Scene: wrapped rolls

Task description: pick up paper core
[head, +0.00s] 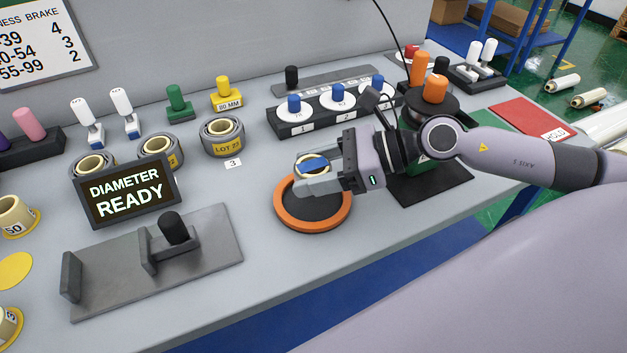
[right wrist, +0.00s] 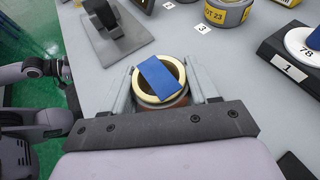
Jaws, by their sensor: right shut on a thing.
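The paper core (head: 312,164) is a short cream ring with a brown inside. A blue strip lies across its top. My right gripper (head: 318,176) is shut on it, one finger on each side, over the orange-rimmed round pad (head: 285,222). I cannot tell whether the core touches the pad. In the right wrist view the core (right wrist: 172,92) sits between the two grey fingers (right wrist: 160,92), and its lower part is mostly hidden. My left gripper is not in view in the head view.
A sign reading "DIAMETER READY" (head: 125,191) stands left of the pad. A grey fixture with a black knob (head: 190,262) lies in front of it. Several wrapped rolls (head: 222,138) stand behind. A black rack of blue-topped discs (head: 325,124) is at the back. Bare table lies right of the fixture.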

